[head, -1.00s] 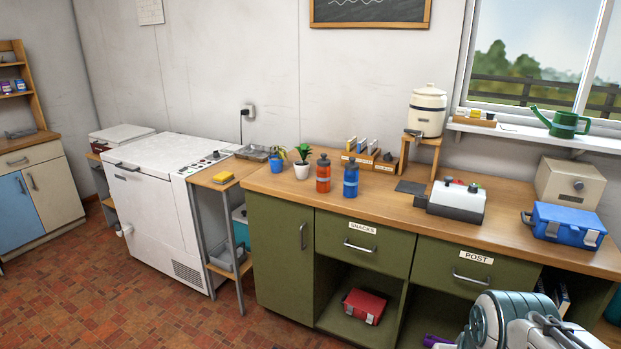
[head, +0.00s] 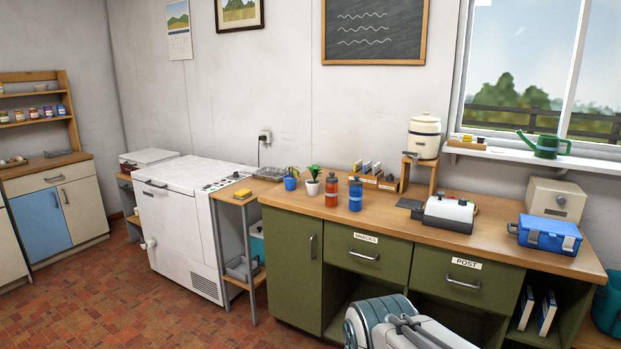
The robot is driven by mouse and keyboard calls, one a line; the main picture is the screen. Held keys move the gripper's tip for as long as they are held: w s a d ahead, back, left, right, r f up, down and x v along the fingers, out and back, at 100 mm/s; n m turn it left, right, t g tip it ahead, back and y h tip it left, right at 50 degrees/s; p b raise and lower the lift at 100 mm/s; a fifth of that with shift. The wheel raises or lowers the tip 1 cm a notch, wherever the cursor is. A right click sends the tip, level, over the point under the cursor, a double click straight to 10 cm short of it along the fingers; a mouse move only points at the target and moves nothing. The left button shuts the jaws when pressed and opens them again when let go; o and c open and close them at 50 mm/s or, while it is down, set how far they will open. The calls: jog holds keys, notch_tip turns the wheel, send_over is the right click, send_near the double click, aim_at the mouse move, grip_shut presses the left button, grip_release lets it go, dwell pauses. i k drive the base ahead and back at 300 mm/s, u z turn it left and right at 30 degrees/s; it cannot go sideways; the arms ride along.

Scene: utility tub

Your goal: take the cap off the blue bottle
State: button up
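The blue bottle (head: 355,198) stands upright on the wooden counter (head: 400,226), with a dark cap (head: 355,181) on its top. An orange-red bottle (head: 332,193) stands just to its left, also with a dark top. My arm shows at the bottom of the head view, in front of the green cabinet and well below the bottles. My gripper's fingers cannot be made out in this view.
Left of the bottles are a potted plant (head: 313,184) and a blue pot (head: 290,181). Behind are a card rack (head: 367,177) and a crock (head: 424,136) on a stand. Right are a white-and-black appliance (head: 449,213) and a blue box (head: 546,235). Counter in front of the bottles is clear.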

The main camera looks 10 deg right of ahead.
aim_at(356, 184)
jog(key=u, duration=0.4)
jog(key=i, duration=2.9)
jog(key=z, duration=1.8)
jog(key=i, duration=0.75)
jog(key=z, duration=0.6)
